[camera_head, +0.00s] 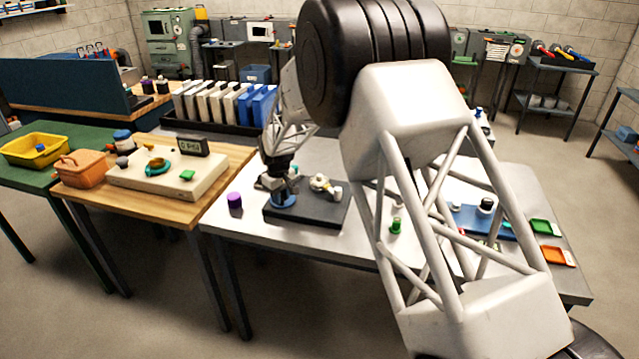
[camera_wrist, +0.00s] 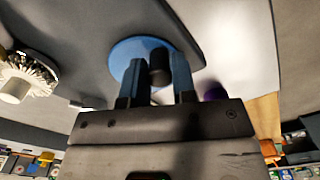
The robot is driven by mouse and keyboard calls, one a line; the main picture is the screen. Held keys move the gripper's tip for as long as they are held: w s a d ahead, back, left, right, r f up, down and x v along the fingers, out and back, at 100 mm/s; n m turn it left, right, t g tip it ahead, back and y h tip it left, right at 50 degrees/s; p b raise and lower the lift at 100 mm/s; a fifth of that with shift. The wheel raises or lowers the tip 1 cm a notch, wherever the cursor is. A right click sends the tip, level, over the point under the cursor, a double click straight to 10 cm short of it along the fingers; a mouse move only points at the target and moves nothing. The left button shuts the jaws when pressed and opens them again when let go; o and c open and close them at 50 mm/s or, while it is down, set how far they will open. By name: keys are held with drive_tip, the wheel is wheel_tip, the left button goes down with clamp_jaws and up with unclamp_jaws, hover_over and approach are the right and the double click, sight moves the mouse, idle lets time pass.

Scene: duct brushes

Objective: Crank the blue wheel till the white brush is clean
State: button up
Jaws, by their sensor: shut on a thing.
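The blue wheel (camera_head: 284,203) lies flat at the left end of a dark base plate (camera_head: 310,215) on the white-topped table. In the wrist view the blue wheel (camera_wrist: 128,47) sits beyond my fingertips, with its black crank knob (camera_wrist: 159,66) standing up between my two blue fingers. My gripper (camera_wrist: 157,80) is shut on this knob; in the head view it (camera_head: 278,183) comes down over the wheel and hides part of it. The white brush (camera_head: 321,183) stands on the same plate, right of the wheel.
A purple cylinder (camera_head: 235,201) stands left of the plate. A green piece (camera_head: 396,226) and a blue tray (camera_head: 475,222) lie to the right, partly behind my arm. A rack of white and blue slabs (camera_head: 225,103) stands behind. A beige device (camera_head: 168,172) sits on the left table.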

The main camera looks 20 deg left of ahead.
drive_tip(key=shift+r, duration=0.15)
drive_tip(key=shift+w+d, duration=0.25)
drive_tip(key=shift+d, duration=0.4)
drive_tip(key=shift+f, duration=0.2)
drive_tip(key=shift+w+d+f, duration=0.1)
drive_tip(key=shift+w+d, duration=0.35)
drive_tip(key=shift+d, duration=0.05)
drive_tip(key=shift+w, duration=0.1)
